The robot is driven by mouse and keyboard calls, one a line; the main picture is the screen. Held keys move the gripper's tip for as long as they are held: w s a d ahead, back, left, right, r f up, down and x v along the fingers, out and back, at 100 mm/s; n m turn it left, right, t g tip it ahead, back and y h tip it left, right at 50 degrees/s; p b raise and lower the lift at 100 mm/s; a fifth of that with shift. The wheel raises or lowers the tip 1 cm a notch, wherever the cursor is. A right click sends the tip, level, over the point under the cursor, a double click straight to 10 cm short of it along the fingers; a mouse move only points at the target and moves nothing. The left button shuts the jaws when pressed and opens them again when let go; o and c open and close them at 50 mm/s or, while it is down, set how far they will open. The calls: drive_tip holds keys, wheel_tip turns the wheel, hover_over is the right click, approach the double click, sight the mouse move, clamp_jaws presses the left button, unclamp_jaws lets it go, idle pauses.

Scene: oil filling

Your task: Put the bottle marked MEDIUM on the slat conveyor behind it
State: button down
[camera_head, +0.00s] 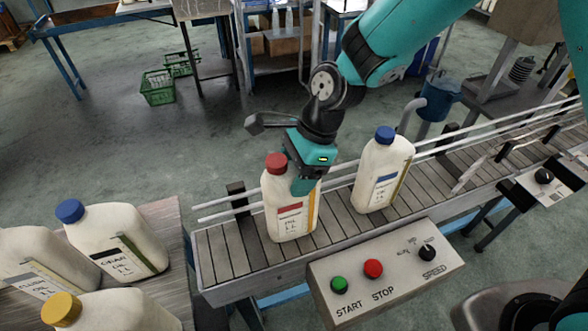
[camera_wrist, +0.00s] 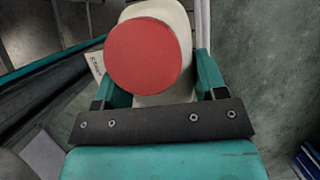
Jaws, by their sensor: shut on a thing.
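A white bottle with a red cap (camera_head: 277,163) and a red-striped label is in my gripper (camera_head: 303,178). The top word on its label is too small to read for certain. The bottle is upright at the near end of the slat conveyor (camera_head: 216,252); I cannot tell whether its base touches the slats or is just above them. The wrist view shows the red cap (camera_wrist: 150,57) between the two fingers of my gripper (camera_wrist: 160,85), which are shut on the bottle. A white bottle with a blue cap (camera_head: 384,175) stands farther along the slats, to the right.
A table (camera_head: 165,215) at the left holds a GEAR bottle (camera_head: 113,240) with a blue cap, a FLUSH bottle (camera_head: 40,262) and a yellow-capped bottle (camera_head: 105,312). A START/STOP panel (camera_head: 385,270) fronts the conveyor. Guide rails (camera_head: 225,203) run along its far side.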

drive_tip(key=shift+c, duration=0.8)
unclamp_jaws()
drive_tip(key=shift+f, duration=0.1)
drive_tip(key=b+v, duration=0.2)
drive_tip(key=v, duration=1)
drive_tip(key=s+d+r+n, duration=0.2)
drive_tip(key=s+d+n, duration=0.1)
drive_tip(key=s+n, duration=0.5)
drive_tip(key=s+d+r+n+t, duration=0.1)
drive_tip(key=s+d+n, duration=0.3)
drive_tip(key=s+n, duration=0.5)
drive_tip(key=r+n, duration=0.1)
drive_tip(key=n, duration=0.4)
drive_tip(key=shift+s, duration=0.2)
